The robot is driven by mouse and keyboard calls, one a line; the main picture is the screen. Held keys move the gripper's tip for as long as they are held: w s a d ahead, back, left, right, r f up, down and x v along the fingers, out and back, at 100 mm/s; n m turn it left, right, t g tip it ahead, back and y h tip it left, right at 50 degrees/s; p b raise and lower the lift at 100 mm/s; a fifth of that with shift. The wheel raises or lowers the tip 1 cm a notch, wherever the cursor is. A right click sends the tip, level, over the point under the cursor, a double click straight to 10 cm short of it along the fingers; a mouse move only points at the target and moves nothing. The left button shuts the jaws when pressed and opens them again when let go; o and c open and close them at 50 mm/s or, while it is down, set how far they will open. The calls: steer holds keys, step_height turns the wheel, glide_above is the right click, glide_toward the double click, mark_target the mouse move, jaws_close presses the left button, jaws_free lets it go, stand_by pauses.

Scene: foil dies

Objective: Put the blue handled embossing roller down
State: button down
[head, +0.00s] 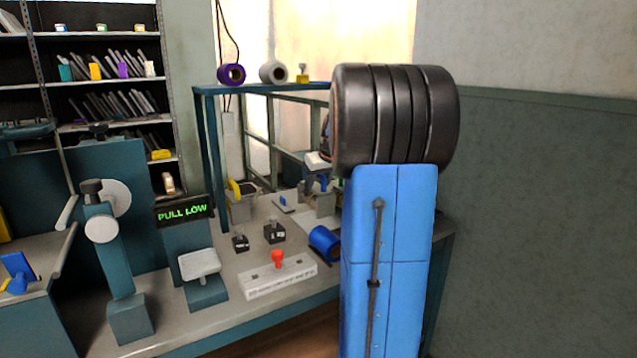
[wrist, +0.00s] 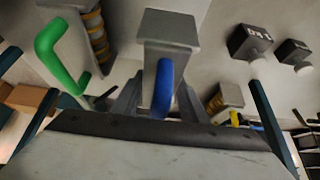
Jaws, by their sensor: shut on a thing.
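In the wrist view, the blue handle (wrist: 164,88) of the embossing roller stands between the two fingers of my gripper (wrist: 160,95), which is shut on it. The roller end of the blue handled tool is not clearly visible. In the head view my arm covers much of the bench's right part, and only a small blue piece, perhaps this handle, shows beside it.
A green handle (wrist: 60,50) with a brass ringed roller is at the left of the wrist view. Two dark blocks (wrist: 250,42) lie right. The bench (head: 225,275) also bears a blue roll (head: 325,241) and a white block with red knob (head: 278,272). A press stands left.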

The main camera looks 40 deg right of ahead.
steer(key=shift+f, duration=1.95)
steer(key=shift+f, duration=0.15)
steer(key=c, duration=1.1)
jaws_free()
steer(key=shift+s, duration=0.1)
